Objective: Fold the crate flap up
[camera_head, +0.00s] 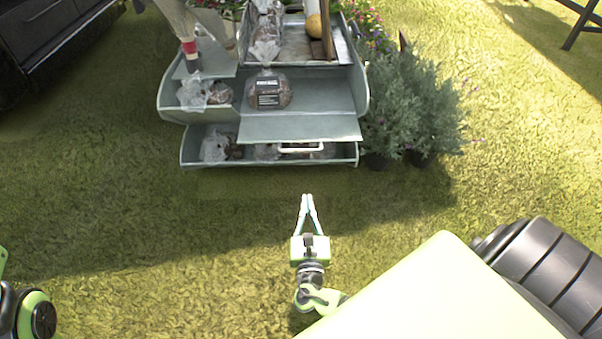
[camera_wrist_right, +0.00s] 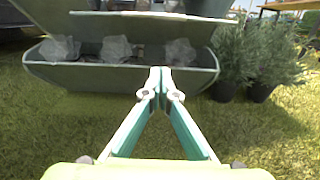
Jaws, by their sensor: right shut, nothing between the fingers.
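The grey-green crate (camera_head: 187,150) is a tiered stand with open bins at the top of the head view. Its flat flap (camera_head: 265,128) lies folded down and outward over part of the lowest bin. The lowest bin's front wall shows in the right wrist view (camera_wrist_right: 120,78). My right gripper (camera_head: 307,197) is shut and empty, its fingertips together (camera_wrist_right: 161,72). It is in front of the crate, apart from the flap and handle. My left gripper is out of view.
A bagged loaf (camera_head: 269,92) stands in the middle bin behind the flap. Clear bags (camera_head: 214,146) lie in the lowest bin. Potted grey-green plants (camera_head: 405,110) stand close to the crate's right side. A dark vehicle (camera_head: 45,35) is at upper left. Grass before the crate is clear.

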